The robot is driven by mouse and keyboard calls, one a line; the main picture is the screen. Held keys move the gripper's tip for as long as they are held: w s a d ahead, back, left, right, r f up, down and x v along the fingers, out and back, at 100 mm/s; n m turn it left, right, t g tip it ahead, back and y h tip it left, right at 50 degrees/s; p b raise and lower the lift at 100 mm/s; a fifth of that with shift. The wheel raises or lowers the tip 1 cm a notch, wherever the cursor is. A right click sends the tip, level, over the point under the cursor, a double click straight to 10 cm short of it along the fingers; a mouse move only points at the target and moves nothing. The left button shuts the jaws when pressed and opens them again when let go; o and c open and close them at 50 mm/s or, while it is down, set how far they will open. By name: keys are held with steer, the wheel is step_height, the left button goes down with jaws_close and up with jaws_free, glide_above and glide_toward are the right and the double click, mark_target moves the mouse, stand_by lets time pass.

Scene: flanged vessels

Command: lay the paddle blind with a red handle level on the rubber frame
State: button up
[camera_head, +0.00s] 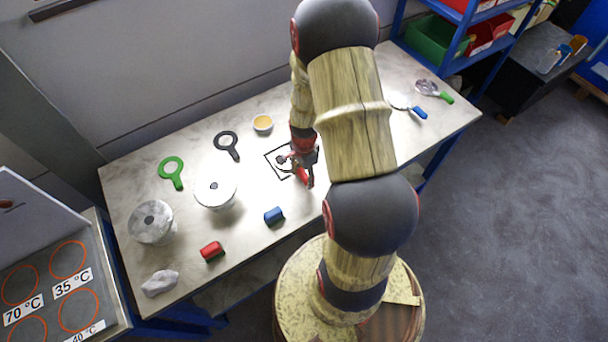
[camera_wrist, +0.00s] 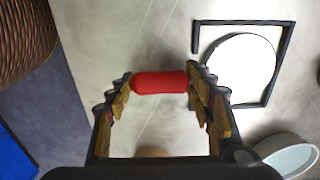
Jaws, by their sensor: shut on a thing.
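The paddle blind's red handle (camera_wrist: 160,82) is between the fingers of my gripper (camera_wrist: 160,95), which is shut on it. Its pale round disc (camera_wrist: 240,68) lies over the black rubber frame (camera_wrist: 240,22) in the wrist view.
Left on the table (camera_head: 250,185) are a green ring paddle (camera_head: 171,160), a black ring paddle (camera_head: 226,139), two flanged vessels (camera_head: 151,222) (camera_head: 214,190), a red block (camera_head: 211,251) and a blue block (camera_head: 274,215). Blue-handled (camera_head: 419,113) and green-handled (camera_head: 445,97) paddles lie right.

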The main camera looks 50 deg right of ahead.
steer(key=o, duration=1.8)
steer(key=shift+o, duration=0.4)
step_height(320, 180, up, 12)
